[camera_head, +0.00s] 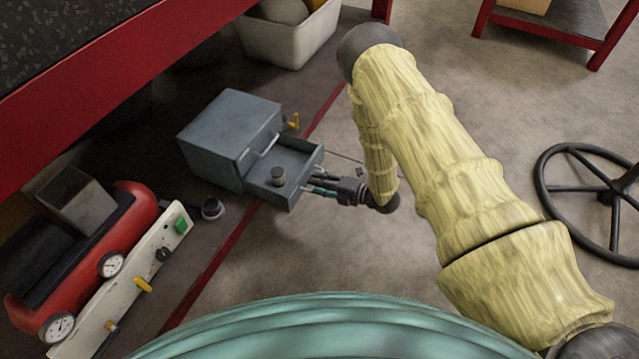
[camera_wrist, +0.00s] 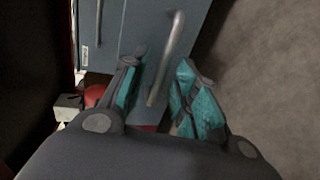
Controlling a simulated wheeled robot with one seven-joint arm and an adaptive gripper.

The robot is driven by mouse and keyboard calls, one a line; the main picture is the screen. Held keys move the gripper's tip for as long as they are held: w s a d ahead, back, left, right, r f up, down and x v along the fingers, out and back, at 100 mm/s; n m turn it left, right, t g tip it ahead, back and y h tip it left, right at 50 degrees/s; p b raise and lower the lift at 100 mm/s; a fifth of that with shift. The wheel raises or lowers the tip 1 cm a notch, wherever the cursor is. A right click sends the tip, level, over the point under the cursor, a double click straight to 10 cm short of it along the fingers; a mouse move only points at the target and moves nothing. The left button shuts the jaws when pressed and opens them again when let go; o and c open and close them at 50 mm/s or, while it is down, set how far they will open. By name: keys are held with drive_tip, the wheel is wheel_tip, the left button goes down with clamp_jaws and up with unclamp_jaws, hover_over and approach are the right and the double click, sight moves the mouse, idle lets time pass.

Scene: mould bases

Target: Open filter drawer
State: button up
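A grey metal cabinet (camera_head: 228,138) stands on the floor with its drawer (camera_head: 296,186) pulled out. A light bar handle (camera_head: 266,147) is on the cabinet front above the drawer. My gripper (camera_head: 316,182) is just outside the drawer's front face. In the wrist view a metal bar handle (camera_wrist: 172,48) stands out from a grey front (camera_wrist: 150,22). My gripper (camera_wrist: 163,62) is open, with one teal-padded finger on each side of that handle. A gap shows between the fingers and the bar.
A red compressor (camera_head: 140,215) and a white panel with a green switch (camera_head: 150,262) lie left of the cabinet. A red bench (camera_head: 110,90) overhangs behind. A black handwheel (camera_head: 590,195) is at right. Floor (camera_head: 340,255) right of the drawer is clear.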

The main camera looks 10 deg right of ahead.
drive_tip(key=v, duration=1.2)
idle(0.3)
drive_tip(key=s+d+f+m+g+h, duration=0.2)
drive_tip(key=s+f+m+h, duration=0.65)
drive_tip(key=s+m, duration=0.55)
drive_tip(key=s+a+r+m+g+h+p, duration=0.15)
drive_tip(key=s+m+g, duration=0.25)
drive_tip(key=s+m, duration=0.5)
drive_tip(key=s+r+m+g+h, duration=0.25)
drive_tip(key=s+m, duration=0.35)
drive_tip(key=s, duration=0.6)
wheel_tip(320, 180, up, 37)
drive_tip(key=p, duration=3.7)
drive_tip(key=shift+w+d+g+p, duration=0.25)
drive_tip(key=shift+w+g+p, duration=0.05)
drive_tip(key=shift+g+p, duration=0.1)
